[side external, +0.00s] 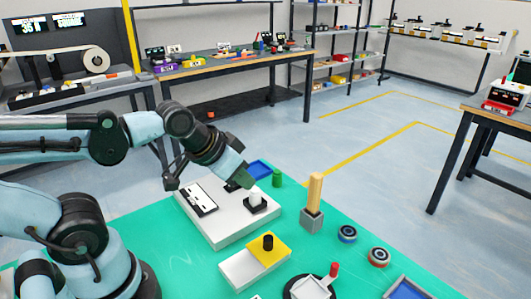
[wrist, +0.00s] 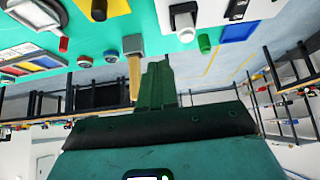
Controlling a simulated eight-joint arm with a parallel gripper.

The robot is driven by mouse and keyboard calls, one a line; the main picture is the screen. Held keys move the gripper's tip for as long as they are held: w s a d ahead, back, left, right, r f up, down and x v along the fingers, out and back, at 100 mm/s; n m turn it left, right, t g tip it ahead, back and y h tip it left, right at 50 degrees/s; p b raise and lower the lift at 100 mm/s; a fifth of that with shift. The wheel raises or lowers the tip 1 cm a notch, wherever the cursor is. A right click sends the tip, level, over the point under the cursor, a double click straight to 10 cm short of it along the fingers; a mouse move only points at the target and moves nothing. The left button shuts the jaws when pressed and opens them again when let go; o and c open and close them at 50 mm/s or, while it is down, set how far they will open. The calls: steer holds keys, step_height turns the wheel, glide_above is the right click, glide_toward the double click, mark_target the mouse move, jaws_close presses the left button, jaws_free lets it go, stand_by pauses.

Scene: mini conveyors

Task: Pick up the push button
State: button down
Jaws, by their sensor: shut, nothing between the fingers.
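A white box with a yellow top and a round black knob (side external: 268,250) looks most like the push button, though I cannot be sure. It lies on the green mat (side external: 310,258) and also shows at the top of the wrist view (wrist: 98,8). My gripper (side external: 240,184) is over the white slab, behind and left of that box and apart from it. The fingers are shut and empty in the wrist view (wrist: 157,85). A white block on a black base (side external: 256,203) stands on the slab close to the fingers.
The white slab (side external: 225,228) also bears a black-and-white plate (side external: 199,198). A wooden post in a grey base (side external: 314,192), a green cylinder (side external: 277,179), a blue tray (side external: 259,170) and two round pieces (side external: 347,234) stand nearby. A red-tipped lever (side external: 333,270) is in front.

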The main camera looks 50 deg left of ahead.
steer(key=c, duration=1.8)
jaws_free()
steer(key=o, duration=1)
steer(key=shift+o, duration=0.2)
steer(key=n+g+h, duration=0.2)
steer(key=n+g, duration=0.1)
steer(key=n, duration=2.8)
glide_toward(254, 189)
steer(key=shift+x, duration=4.55)
